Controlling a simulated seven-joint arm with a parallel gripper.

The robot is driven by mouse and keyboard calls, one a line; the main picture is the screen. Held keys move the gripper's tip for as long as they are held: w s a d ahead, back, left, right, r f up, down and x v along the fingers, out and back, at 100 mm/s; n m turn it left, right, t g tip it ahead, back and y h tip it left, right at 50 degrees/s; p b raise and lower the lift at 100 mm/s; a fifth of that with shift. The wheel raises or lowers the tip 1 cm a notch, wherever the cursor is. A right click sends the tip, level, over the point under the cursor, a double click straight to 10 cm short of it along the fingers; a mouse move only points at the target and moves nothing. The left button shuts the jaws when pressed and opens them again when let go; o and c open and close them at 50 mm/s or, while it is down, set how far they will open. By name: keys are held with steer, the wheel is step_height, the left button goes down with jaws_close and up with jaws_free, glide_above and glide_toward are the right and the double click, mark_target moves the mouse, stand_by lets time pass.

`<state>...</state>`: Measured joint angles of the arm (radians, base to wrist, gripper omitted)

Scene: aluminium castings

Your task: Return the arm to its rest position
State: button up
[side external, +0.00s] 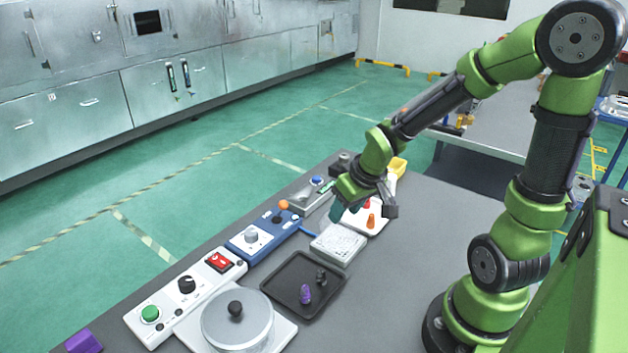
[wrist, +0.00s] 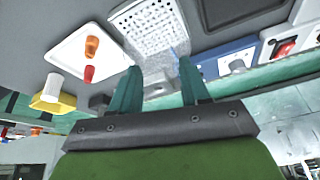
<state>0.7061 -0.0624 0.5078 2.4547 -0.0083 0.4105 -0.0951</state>
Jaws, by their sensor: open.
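My green arm reaches over the grey table in the side view, its gripper (side external: 340,210) above the far part of the table, near the white tray (side external: 377,228) and the perforated white block (side external: 338,243). In the wrist view, the two teal fingers of my gripper (wrist: 160,72) stand apart with nothing between them. The perforated block (wrist: 150,28) and the white tray (wrist: 75,57), holding an orange piece (wrist: 92,46) and a red piece (wrist: 89,73), appear beyond the fingers.
A black tray (side external: 283,281) holds purple and dark pieces. Along the far edge stand a blue joystick box (side external: 262,240), a white control box (side external: 168,305) and a grey box (side external: 308,197). A round lid (side external: 222,328) sits in front. The table's right part is clear.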

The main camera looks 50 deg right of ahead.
steer(key=s+a+r+t+y, duration=0.1)
steer(key=s+a+r, duration=0.2)
steer(key=r, duration=0.4)
steer(key=s+a+r+t+y, duration=0.1)
steer(key=s+a+r, duration=0.3)
steer(key=a+r, duration=0.2)
steer(key=shift+s+r+m+t+y, duration=0.3)
steer(key=shift+r+m+t+y, duration=0.1)
steer(key=shift+r, duration=0.25)
